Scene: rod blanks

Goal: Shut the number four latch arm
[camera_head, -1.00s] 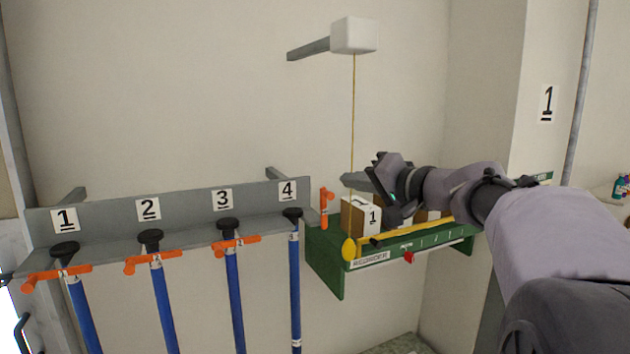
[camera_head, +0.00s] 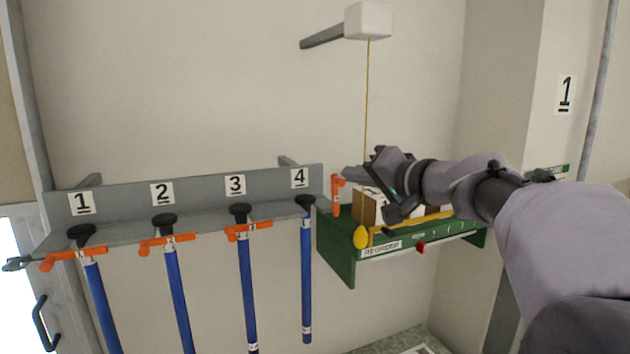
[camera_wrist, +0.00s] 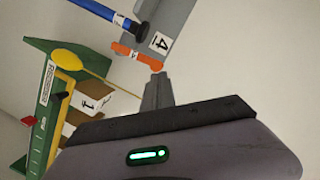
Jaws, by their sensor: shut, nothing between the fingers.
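The number four latch arm (camera_head: 336,196) is orange and sits at the right end of the grey rack, swung away from the number four rod (camera_head: 307,270). That blue rod with a black knob hangs under the "4" label (camera_head: 300,178). My gripper (camera_head: 348,173) is shut and empty, its tips just right of the latch arm's upper end. In the wrist view the latch arm (camera_wrist: 137,56) lies just beyond the shut fingertips (camera_wrist: 158,78), beside the "4" label (camera_wrist: 160,42). I cannot tell whether the fingertips touch it.
The grey rack (camera_head: 130,207) holds rods 1, 2 and 3, with their orange latch arms across the fronts. A green shelf (camera_head: 335,250) with boxes (camera_head: 367,206) and a yellow pull-cord bob (camera_head: 361,237) is below my gripper. A cord hangs from a white block (camera_head: 368,20).

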